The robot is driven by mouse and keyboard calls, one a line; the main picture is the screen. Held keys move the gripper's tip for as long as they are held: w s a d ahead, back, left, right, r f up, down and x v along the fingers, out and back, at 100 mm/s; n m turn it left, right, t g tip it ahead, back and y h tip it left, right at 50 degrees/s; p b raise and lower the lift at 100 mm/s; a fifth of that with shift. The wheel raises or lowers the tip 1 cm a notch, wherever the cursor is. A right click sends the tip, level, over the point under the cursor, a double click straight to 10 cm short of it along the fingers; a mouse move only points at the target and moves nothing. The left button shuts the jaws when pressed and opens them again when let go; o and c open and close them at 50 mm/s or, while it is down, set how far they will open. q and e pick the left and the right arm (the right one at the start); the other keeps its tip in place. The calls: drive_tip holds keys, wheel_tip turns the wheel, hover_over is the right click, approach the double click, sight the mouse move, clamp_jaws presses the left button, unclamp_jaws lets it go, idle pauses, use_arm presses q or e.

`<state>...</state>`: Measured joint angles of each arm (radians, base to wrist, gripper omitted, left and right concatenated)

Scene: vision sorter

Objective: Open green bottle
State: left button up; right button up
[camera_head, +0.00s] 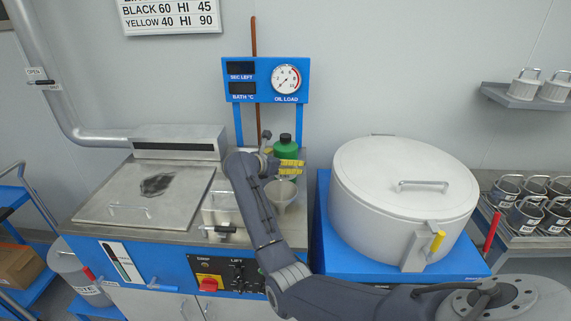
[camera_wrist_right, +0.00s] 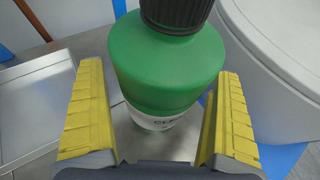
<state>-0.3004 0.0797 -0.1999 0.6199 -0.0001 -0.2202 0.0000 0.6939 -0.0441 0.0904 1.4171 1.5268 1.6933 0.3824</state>
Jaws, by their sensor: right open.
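The green bottle (camera_head: 285,149) stands on the metal bench top behind my right gripper, with its black cap (camera_head: 285,138) on top. In the right wrist view the green bottle (camera_wrist_right: 165,65) is upright, with the ribbed black cap (camera_wrist_right: 176,14) on it and a white label low on its body, partly cut off. My right gripper (camera_head: 290,167) is open, with yellow fingers; in the wrist view its fingers (camera_wrist_right: 160,115) lie to the left and right of the bottle. I cannot tell whether they touch it. My left gripper is not in view.
A large white lidded drum (camera_head: 400,235) stands close to the right of the bottle. A flat metal lid (camera_head: 120,215) covers the left of the bench. A blue gauge panel (camera_head: 265,80) rises behind.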

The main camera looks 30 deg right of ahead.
drive_tip(key=shift+d, duration=0.2)
drive_tip(key=c, duration=1.5)
drive_tip(key=shift+w, duration=0.1)
drive_tip(key=shift+c, duration=0.6)
drive_tip(key=shift+r, duration=0.15)
wheel_tip(320, 180, up, 20)
